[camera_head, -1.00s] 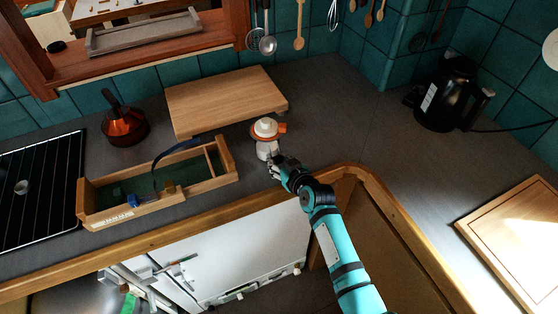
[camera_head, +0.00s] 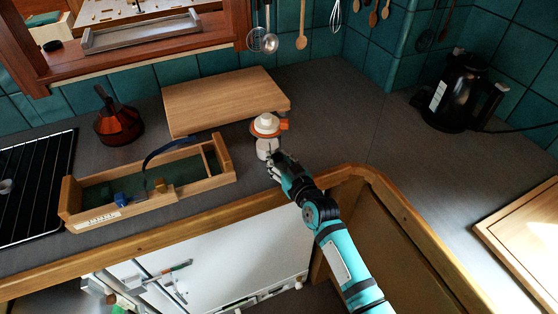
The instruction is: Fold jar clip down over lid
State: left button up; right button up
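The small white jar (camera_head: 263,149) stands upright on the dark countertop in front of the wooden board. Its white lid (camera_head: 266,123) sits on top with an orange ring around it. An orange piece (camera_head: 284,124), perhaps the clip, sticks out at the right of the lid. My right gripper (camera_head: 274,163) is at the jar's lower right side, below the orange piece. It overlaps the jar in the picture; I cannot tell whether it touches it, or how far its fingers are open. My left gripper is not in view.
A cutting board (camera_head: 222,97) lies behind the jar. A black kettle (camera_head: 462,92) stands at the right. The counter right of the jar is clear.

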jog(key=o, duration=0.4)
jog(key=v, duration=1.2)
jog(key=shift+s+r, duration=0.1)
